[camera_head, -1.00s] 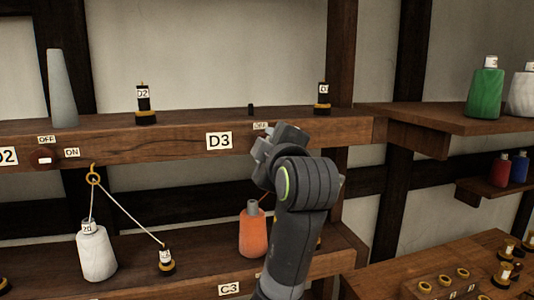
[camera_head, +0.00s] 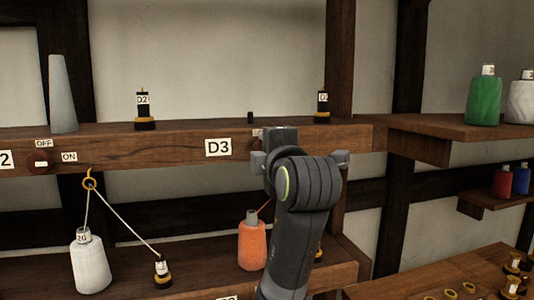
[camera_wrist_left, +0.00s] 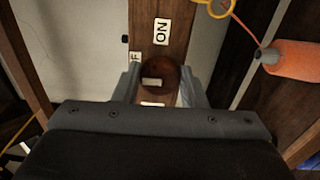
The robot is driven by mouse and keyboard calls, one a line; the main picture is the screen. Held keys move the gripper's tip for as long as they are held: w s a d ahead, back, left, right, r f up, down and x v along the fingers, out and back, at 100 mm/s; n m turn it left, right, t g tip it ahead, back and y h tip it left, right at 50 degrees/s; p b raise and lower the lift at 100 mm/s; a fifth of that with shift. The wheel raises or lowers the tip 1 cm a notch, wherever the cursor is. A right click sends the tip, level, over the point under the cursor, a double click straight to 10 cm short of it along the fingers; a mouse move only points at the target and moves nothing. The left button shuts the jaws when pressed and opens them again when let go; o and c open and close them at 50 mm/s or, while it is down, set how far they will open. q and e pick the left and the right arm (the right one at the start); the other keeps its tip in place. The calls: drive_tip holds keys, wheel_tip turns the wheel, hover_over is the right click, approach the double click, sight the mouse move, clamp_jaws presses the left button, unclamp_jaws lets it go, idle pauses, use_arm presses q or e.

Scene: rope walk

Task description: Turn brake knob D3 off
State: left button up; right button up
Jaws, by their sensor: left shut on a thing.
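Brake knob D3 (camera_wrist_left: 166,72) is a round dark red-brown knob with a short white mark, on the shelf's front beam. The mark lies crosswise in the wrist view. My left gripper (camera_wrist_left: 158,86) is shut on the knob, one finger on each side. My right gripper is not in view.
An orange bobbin (camera_head: 252,245) stands on the lower shelf close left of my arm; its thread rises behind the gripper. A white bobbin (camera_head: 90,264) stands farther left, threaded through a brass ring (camera_head: 90,183). Knob D2 (camera_head: 40,162) is far left. Black posts stand on the upper shelf.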

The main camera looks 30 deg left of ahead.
use_arm(q)
drive_tip(key=o, duration=1)
drive_tip(key=shift+c, duration=0.2)
drive_tip(key=b+v, duration=0.8)
drive_tip(key=v, duration=0.9)
drive_tip(key=shift+d, duration=0.2)
drive_tip(key=shift+s, duration=0.1)
